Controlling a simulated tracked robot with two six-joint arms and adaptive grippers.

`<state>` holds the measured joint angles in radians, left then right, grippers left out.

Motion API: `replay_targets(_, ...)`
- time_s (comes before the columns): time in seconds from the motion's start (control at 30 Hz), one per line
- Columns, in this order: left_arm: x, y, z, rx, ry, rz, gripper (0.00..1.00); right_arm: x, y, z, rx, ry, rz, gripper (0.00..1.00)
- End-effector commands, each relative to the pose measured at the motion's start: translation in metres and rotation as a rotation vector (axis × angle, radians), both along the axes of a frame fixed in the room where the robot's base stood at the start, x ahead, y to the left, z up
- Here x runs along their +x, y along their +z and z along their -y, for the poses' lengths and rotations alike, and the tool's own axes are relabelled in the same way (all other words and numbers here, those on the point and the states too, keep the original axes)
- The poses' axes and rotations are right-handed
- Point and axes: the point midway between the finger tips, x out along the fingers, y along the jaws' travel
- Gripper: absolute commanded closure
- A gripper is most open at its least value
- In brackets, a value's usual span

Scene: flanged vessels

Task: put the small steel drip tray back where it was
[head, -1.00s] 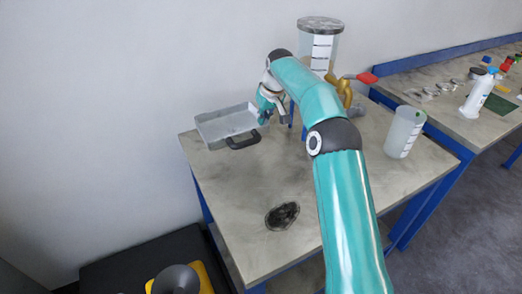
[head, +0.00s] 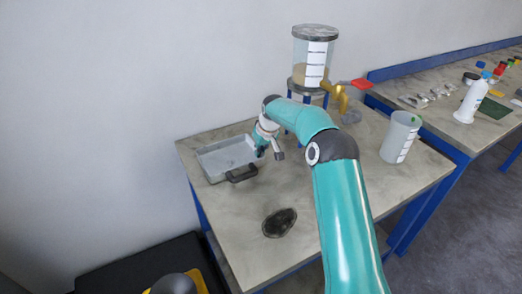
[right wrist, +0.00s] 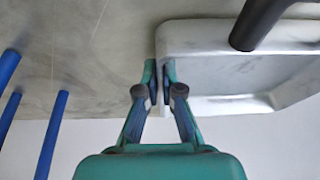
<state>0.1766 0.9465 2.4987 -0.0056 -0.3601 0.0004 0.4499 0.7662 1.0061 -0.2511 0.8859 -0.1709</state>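My right gripper (head: 269,154) is at the tray's right end. In the right wrist view the fingers (right wrist: 160,82) are closed on either side of the tray's corner wall (right wrist: 205,104), with the wall between them. The handle (right wrist: 262,22) also shows there. My left gripper is not in view.
A clear vessel (head: 314,60) with a brass tap (head: 338,94) stands on blue legs behind my right arm. A translucent beaker (head: 399,138) stands at the right. A dark oval object (head: 279,222) lies near the front. The table's left front is bare.

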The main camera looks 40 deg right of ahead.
Motion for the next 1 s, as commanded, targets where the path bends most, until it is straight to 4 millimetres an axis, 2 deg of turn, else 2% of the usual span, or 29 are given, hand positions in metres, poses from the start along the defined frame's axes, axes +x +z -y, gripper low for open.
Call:
replay_targets(0.13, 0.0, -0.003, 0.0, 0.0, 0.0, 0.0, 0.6, 0.0, -0.002, 0.0, 0.0, -0.001, 0.002, 1.0)
replay_targets(0.2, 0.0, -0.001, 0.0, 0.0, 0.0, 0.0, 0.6, 0.0, -0.002, 0.0, 0.0, 0.0, 0.0, 0.84)
replay_targets(0.3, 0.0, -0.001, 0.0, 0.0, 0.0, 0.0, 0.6, 0.0, -0.002, 0.0, 0.0, 0.0, -0.001, 0.69)
replay_targets(0.57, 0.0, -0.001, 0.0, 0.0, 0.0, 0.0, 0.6, 0.0, -0.002, 0.0, 0.001, -0.001, -0.001, 0.69)
replay_targets(0.73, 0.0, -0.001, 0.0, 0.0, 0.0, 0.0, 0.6, -0.002, 0.005, 0.0, 0.0, -0.001, 0.0, 0.69)
replay_targets(0.87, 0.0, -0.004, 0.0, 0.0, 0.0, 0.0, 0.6, -0.008, 0.021, -0.001, 0.0, -0.001, 0.002, 0.69)
replay_targets(1.0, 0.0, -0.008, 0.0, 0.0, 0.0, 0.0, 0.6, -0.017, 0.048, -0.002, -0.001, -0.001, 0.004, 0.69)
